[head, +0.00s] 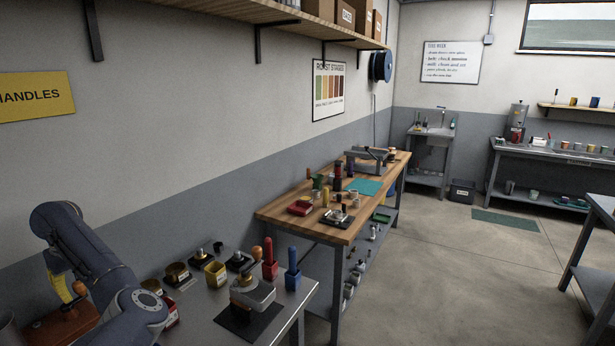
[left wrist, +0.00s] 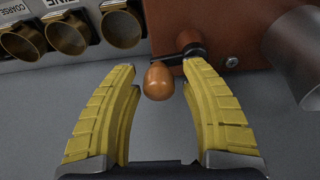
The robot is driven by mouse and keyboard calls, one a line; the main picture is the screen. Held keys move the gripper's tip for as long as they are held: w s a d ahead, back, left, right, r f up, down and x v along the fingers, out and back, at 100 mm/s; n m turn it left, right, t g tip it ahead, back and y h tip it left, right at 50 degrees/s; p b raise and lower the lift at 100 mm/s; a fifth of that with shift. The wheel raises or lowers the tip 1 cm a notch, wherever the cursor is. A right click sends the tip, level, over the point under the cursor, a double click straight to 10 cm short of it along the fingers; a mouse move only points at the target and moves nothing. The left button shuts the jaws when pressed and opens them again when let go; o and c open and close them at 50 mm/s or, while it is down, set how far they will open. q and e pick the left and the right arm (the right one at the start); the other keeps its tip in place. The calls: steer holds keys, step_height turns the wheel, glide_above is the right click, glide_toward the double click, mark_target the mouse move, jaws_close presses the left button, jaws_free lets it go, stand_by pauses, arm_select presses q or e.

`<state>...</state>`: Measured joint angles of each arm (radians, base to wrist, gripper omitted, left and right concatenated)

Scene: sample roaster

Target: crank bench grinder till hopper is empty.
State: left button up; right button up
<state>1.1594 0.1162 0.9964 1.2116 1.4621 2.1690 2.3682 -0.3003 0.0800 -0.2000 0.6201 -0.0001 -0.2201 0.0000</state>
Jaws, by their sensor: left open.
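A reddish-brown box-shaped body, apparently the bench grinder (left wrist: 228,38), shows at the top of the left wrist view. It also shows at the lower left of the head view (head: 55,328), partly behind my left arm. A dark crank arm (left wrist: 185,54) on its face carries a rounded wooden knob (left wrist: 158,82). My left gripper (left wrist: 160,112) is open, with its yellow fingers on either side of the knob and visible gaps to both. In the head view the gripper (head: 68,289) is partly hidden by my arm. No hopper or its contents can be made out. My right gripper is not in view.
Several brass-coloured cups (left wrist: 67,36) stand by a labelled strip in the left wrist view. A metal cylinder (left wrist: 302,62) is at its right. Right of my arm, the metal bench holds a grey device (head: 252,291), red (head: 270,270) and blue (head: 292,279) handled tools and small containers.

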arm_select(q)
steer(key=shift+r, duration=4)
